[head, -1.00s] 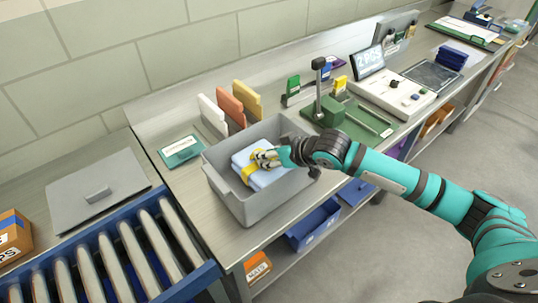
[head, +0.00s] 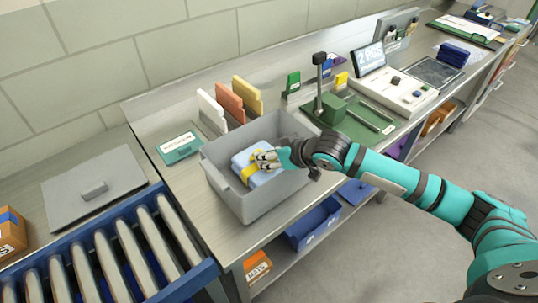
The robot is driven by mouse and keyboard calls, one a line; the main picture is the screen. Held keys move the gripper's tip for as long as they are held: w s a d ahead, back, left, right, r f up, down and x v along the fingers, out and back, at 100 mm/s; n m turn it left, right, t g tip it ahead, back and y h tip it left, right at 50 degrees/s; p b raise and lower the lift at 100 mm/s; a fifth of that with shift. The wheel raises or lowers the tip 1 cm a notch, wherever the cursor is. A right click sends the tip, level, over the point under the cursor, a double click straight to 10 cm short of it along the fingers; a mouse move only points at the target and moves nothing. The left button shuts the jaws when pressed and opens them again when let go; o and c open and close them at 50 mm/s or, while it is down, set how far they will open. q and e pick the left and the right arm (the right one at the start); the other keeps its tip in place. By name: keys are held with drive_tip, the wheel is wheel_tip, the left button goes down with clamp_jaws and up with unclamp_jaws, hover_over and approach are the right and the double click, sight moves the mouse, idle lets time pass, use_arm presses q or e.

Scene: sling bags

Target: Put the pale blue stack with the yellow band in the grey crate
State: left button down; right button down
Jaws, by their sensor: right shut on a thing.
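The pale blue stack with the yellow band (head: 241,160) is inside the grey crate (head: 248,203), below the level of the rim. The crate stands on the metal bench. My right gripper (head: 266,162) reaches in from the right over the crate's rim and is shut on the stack. The fingers hide part of the stack's top and right side. I cannot tell whether the stack touches the crate floor. My left gripper is not in view.
A green press stand (head: 333,108) is to the right. A blue roller conveyor (head: 120,254) with a grey lid (head: 97,188) beyond it is at left.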

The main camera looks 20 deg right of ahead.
drive_tip(key=shift+f, duration=0.15)
drive_tip(key=shift+s+a+f, duration=0.1)
drive_tip(key=shift+s+f, duration=0.1)
drive_tip(key=shift+f, duration=0.3)
drive_tip(key=c, duration=0.9)
unclamp_jaws()
drive_tip(key=shift+f, duration=0.1)
drive_tip(key=shift+s+f, duration=0.1)
drive_tip(key=r+v, duration=0.1)
drive_tip(key=v, duration=1.1)
drive_tip(key=shift+w, duration=0.3)
drive_tip(key=shift+r, duration=0.1)
